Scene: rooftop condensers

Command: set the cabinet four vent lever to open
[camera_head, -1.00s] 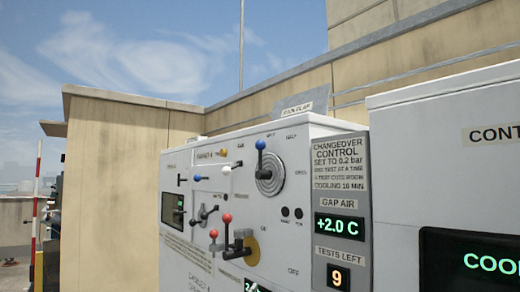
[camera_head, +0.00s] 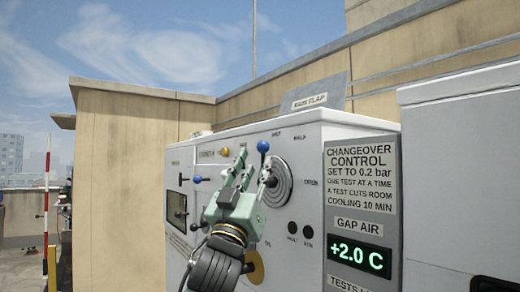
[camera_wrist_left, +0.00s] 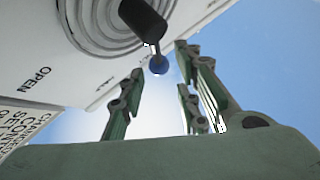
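The cabinet four vent lever has a blue ball knob (camera_head: 263,146) on a dark arm over a round ringed dial (camera_head: 283,188) on the cabinet front (camera_head: 305,160). It points upward, near the SHUT label; HALF and OPEN follow to the right and down. My left gripper (camera_head: 254,163) is in front of the dial, fingers upward and apart, just below and left of the knob. In the left wrist view, the blue knob (camera_wrist_left: 159,65) shows between the open fingertips, with no clear contact; the OPEN label (camera_wrist_left: 37,83) is at left. My right gripper is out of view.
A smaller blue-knobbed lever (camera_head: 197,180) and a yellow knob (camera_head: 225,152) are left of my gripper. My arm hides the lower controls. A changeover sign (camera_head: 360,178) and a green +2.0 C display (camera_head: 359,257) are at right. A rain flap plate (camera_head: 318,97) stands on top.

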